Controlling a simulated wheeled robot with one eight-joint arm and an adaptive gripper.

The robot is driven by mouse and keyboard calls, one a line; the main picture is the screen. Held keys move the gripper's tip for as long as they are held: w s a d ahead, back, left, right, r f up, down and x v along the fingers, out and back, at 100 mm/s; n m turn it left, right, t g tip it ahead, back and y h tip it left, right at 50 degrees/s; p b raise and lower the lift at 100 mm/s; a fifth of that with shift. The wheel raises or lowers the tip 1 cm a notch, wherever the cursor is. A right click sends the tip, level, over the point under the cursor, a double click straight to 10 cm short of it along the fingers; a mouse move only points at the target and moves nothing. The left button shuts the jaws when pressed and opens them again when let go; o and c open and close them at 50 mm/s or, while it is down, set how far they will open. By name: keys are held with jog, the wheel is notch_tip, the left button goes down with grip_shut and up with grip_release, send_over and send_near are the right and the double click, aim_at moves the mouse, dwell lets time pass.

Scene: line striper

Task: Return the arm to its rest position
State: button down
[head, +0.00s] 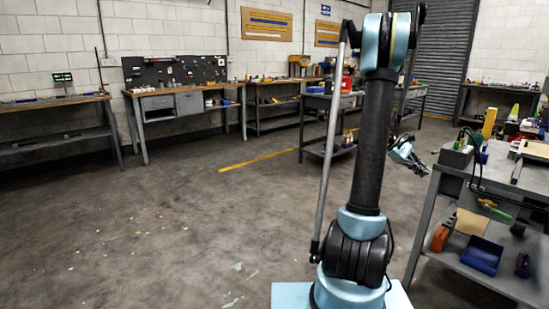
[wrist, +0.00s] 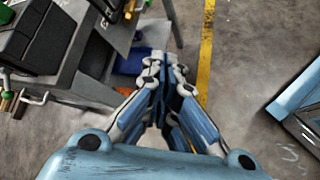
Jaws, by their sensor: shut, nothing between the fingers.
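My arm stands upright in the head view, rising from my pale blue base. My gripper (head: 410,158) shows small beyond the arm, to its right, tilted downward and left of the workbench at the right. In the wrist view my gripper (wrist: 160,62) has its blue and grey fingers together at the tips. Nothing shows between them. It hangs over open floor beside a grey bench.
A workbench (head: 443,207) with a blue bin (head: 481,255) on its lower shelf stands close at the right. More benches line the back wall, with a yellow floor line (head: 258,160) before them. The concrete floor (head: 140,230) at left is clear.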

jog(key=s+a+r+m+t+y, duration=0.15)
jog(key=s+a, duration=0.35)
jog(key=a, duration=0.6)
jog(key=s+a+r+m+t+y, duration=0.1)
jog(key=s+a+t+y, duration=0.2)
jog(key=s+a, duration=0.5)
jog(key=s+a+f+m+y, duration=0.1)
jog(key=s+a+f, duration=0.2)
jog(key=a, duration=0.4)
jog(key=s+a+f+m+t+y, duration=0.1)
jog(key=s+a+f+y, duration=0.1)
jog(key=s+a, duration=0.4)
jog(key=s+a+f+m+t+y, duration=0.1)
jog(key=s+a+f+y, duration=0.1)
jog(key=a, duration=0.7)
jog(key=s+f, duration=0.1)
jog(key=s, duration=0.1)
jog(key=shift+s+f, duration=0.35)
jog(key=shift+s, duration=0.05)
jog(key=shift+m+y, duration=0.25)
